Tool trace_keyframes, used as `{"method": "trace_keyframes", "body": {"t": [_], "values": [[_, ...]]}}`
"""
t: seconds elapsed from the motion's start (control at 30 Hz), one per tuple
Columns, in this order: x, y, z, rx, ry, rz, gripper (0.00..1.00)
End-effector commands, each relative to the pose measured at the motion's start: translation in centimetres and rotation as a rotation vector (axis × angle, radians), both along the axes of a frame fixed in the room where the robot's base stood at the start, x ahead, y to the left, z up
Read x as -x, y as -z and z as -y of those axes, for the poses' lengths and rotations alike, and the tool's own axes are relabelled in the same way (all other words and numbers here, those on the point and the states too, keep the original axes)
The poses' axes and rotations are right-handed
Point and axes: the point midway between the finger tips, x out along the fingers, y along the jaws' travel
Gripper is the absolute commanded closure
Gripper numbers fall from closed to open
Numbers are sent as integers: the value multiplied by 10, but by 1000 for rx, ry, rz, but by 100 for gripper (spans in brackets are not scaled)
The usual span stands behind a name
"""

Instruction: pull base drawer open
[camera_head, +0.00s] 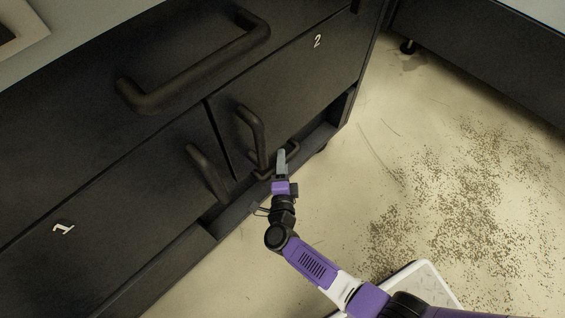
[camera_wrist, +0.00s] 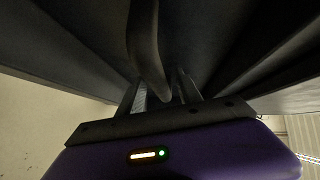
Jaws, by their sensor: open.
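The base drawer (camera_head: 233,213) is a low dark front at the foot of the black cabinet, under the doors. Its small dark handle (camera_head: 294,146) is partly hidden behind my gripper (camera_head: 281,156). My gripper is open and reaches down at this handle from the front. In the wrist view, a dark curved bar (camera_wrist: 146,45) runs down toward the space between the two fingers of my gripper (camera_wrist: 162,88). Whether the fingers touch the bar cannot be told.
Door 1 (camera_head: 110,215) and door 2 (camera_head: 300,75), with vertical handles (camera_head: 206,172) and (camera_head: 250,135), sit above the base drawer. A wide upper drawer has a long handle (camera_head: 195,70). The pale floor (camera_head: 400,160) in front is open, with scattered specks.

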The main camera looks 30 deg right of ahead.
Motion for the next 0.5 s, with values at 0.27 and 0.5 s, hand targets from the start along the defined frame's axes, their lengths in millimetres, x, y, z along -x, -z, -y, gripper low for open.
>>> {"method": "trace_keyframes", "body": {"t": [0.27, 0.5], "values": [[0, 0, 0, 0, 0, 0, 78], [0, 0, 0, 1, 0, 0, 100]]}}
